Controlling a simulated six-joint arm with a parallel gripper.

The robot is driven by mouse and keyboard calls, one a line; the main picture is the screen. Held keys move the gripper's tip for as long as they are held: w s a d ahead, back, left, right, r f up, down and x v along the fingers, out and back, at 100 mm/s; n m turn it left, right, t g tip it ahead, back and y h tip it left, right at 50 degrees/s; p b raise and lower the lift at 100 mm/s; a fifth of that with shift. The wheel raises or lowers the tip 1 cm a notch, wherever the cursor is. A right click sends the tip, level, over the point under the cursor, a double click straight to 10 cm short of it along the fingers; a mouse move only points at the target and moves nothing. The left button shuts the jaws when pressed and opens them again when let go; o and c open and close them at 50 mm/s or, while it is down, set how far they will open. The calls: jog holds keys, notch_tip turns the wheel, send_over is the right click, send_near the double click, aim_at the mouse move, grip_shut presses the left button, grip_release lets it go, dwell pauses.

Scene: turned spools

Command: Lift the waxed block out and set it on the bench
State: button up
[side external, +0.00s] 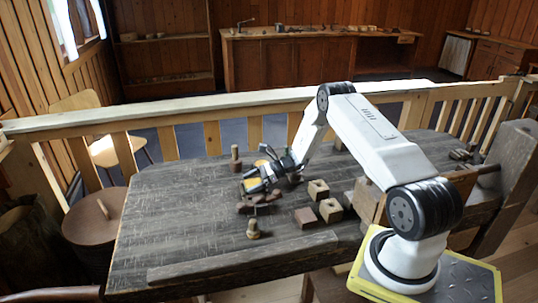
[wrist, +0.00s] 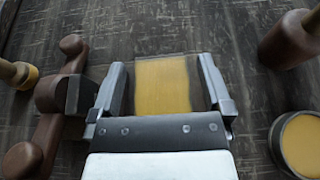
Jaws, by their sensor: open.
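A yellow block (wrist: 162,85), which looks like the waxed block, lies between the fingers of my gripper (wrist: 162,68) in the wrist view. My gripper is open, with a finger on each side of the block and a narrow gap at both sides. The block's near end is hidden behind the gripper body. In the side external view my gripper (side external: 262,174) is low over the bench (side external: 190,215), and a yellow patch of the block (side external: 252,185) shows beside its fingers. I cannot tell what holds the block.
In the wrist view, a brown turned piece (wrist: 48,110) is close to the left finger. A dark round cup with yellow inside (wrist: 300,145) stands at right. Square wooden blocks (side external: 318,190) and a small spool (side external: 253,230) stand near my gripper. The bench's left front is clear.

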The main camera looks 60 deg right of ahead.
jog(key=shift+w+a+f, duration=0.15)
jog(key=shift+w+a, duration=0.1)
dwell(0.3)
jog(key=c, duration=1.1)
jog(key=shift+c, duration=0.2)
jog(key=shift+r, duration=0.85)
jog(key=s+a+r, duration=0.4)
jog(key=s+r, duration=0.7)
jog(key=s, duration=0.2)
jog(key=shift+a+r, duration=0.15)
jog(key=shift+a, duration=0.25)
jog(key=shift+s, duration=0.1)
